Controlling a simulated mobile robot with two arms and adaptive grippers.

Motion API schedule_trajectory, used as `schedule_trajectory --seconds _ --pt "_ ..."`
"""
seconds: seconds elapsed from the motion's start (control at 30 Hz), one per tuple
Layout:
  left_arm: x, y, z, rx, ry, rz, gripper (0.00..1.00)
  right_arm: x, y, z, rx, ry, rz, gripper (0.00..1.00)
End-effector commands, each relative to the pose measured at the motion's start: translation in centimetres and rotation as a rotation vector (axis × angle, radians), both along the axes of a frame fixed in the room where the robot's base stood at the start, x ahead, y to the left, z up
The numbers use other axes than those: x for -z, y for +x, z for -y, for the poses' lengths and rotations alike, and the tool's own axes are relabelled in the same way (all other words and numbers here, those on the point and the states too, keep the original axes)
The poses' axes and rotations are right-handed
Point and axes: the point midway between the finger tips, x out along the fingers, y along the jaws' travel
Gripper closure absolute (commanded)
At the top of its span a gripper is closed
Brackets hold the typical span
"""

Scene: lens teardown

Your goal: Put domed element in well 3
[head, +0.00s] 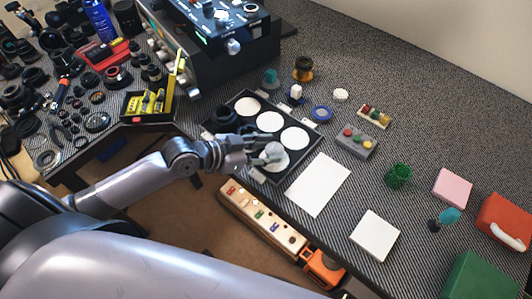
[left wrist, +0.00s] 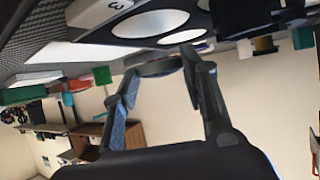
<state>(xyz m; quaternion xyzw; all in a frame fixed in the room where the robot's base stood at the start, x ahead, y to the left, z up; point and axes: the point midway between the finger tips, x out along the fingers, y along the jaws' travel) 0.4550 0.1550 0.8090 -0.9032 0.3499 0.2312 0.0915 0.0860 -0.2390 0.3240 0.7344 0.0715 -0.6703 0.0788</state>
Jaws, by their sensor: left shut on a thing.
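The black tray (head: 238,97) on the bench has several round white-bottomed wells. My left gripper (head: 268,150) is over its near well (head: 275,163) and partly hides it. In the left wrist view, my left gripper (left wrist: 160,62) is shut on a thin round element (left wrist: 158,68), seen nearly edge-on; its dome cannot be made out. It is close to the tray's white circles (left wrist: 150,23), with a "3" label (left wrist: 117,4) beside one of them. Whether the element touches the tray cannot be told. My right gripper is not in view.
A black cylindrical part (head: 226,115) stands at the tray's left side. A white sheet (head: 318,184) lies right of the tray.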

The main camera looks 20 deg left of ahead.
Motion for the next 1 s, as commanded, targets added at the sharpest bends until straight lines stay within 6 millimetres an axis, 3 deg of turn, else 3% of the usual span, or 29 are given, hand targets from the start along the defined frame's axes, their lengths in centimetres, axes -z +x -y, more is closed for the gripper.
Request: schedule_trajectory --seconds 0.13,0.9,0.93,1.0 --pt "1.7 0.0 0.0 -0.001 -0.001 0.0 0.87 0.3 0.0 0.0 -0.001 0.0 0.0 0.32" --pt "3.0 0.0 0.0 0.0 0.0 0.002 0.87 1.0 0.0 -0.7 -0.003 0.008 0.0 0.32" --pt "3.0 0.0 0.0 0.0 -0.001 0.001 0.59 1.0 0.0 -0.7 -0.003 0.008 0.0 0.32" --pt "3.0 0.0 0.0 -0.001 0.0 0.001 0.55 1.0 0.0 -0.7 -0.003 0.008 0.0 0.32"
